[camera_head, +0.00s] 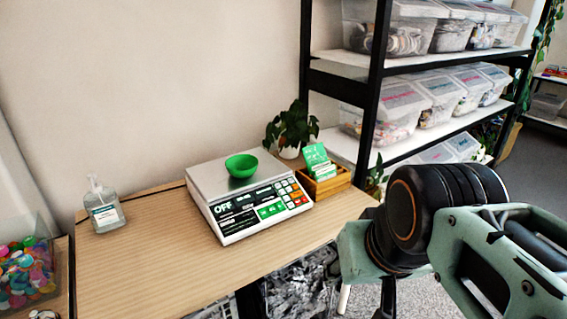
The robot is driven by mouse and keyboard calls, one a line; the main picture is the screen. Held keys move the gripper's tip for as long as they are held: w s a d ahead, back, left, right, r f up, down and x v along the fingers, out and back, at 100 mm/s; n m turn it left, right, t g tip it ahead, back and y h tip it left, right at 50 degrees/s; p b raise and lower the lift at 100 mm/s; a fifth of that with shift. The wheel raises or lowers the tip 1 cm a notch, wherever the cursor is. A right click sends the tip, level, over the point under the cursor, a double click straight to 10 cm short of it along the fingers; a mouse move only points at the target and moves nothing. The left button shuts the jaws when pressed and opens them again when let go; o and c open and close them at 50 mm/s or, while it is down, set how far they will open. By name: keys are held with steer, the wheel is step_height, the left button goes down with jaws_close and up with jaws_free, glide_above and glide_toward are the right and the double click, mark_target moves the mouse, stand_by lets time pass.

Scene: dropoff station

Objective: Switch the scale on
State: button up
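The scale (243,205) stands on a wooden table, white with a flat metal plate on top. The left part of its front panel reads OFF, with green, white, orange and red keys to the right. A green bowl (241,166) rests on the plate. My arm fills the lower right of the view, with a large black round joint and a pale green open frame that looks like part of my gripper (500,250). It is right of the scale and apart from it. No fingertips can be made out, so its opening is unclear.
A pump bottle (104,208) stands on the table (150,265) at left. A wooden card box (325,182) and a potted plant (291,130) are close by the scale's right and back. Shelves (440,128) with clear bins rise behind. A tub (30,270) of colourful pieces is far left. The table's front left is clear.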

jaws_close()
stand_by(1.4)
